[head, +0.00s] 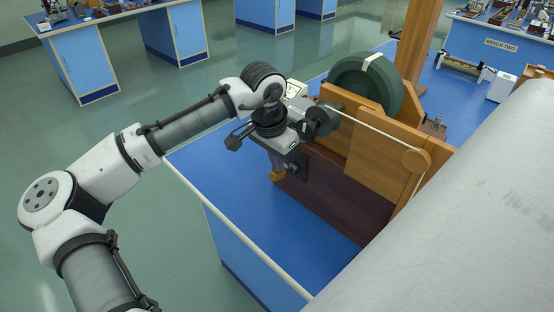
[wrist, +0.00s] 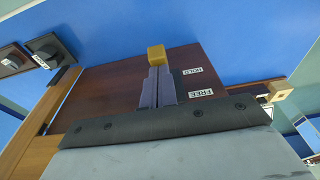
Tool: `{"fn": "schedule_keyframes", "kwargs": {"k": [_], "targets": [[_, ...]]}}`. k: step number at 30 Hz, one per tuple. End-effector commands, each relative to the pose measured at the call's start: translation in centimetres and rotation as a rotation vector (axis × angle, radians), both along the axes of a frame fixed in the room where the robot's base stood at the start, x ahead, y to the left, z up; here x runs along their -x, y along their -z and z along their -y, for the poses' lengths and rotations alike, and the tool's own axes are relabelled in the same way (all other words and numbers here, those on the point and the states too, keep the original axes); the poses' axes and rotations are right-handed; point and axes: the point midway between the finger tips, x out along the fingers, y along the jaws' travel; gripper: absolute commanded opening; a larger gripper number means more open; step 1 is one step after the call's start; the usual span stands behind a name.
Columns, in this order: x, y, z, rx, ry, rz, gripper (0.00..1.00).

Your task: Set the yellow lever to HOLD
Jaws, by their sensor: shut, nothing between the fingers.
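The yellow lever's block-shaped knob (wrist: 156,55) shows in the wrist view at the upper edge of a dark brown wooden base (wrist: 125,80). It also shows in the head view (head: 277,176), low under my wrist. My gripper (wrist: 157,70) is shut and empty, its fingertips right beside the knob; I cannot tell whether they touch it. The HOLD label (wrist: 192,71) and the FREE label (wrist: 201,93) lie on the base to the right of the fingers, HOLD nearer the knob's level. The lever's shaft is hidden behind my fingers.
The base belongs to a wooden apparatus with a dark green wheel (head: 362,85) and upright boards (head: 370,155) on a blue bench (head: 235,195). A pale rod (head: 375,130) runs along it. Bare bench lies in front. Other benches (head: 85,60) stand farther back.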

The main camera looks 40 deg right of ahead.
Motion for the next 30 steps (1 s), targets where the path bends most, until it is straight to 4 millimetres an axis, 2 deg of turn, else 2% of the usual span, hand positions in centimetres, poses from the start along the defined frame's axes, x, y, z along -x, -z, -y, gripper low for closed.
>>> {"fn": "schedule_keyframes", "kwargs": {"k": [17,30], "targets": [[0.01,0.29,-0.22,0.054,0.000,0.004,0.00],[0.07,0.91,-0.62,0.171,-0.001,0.011,0.00]]}}
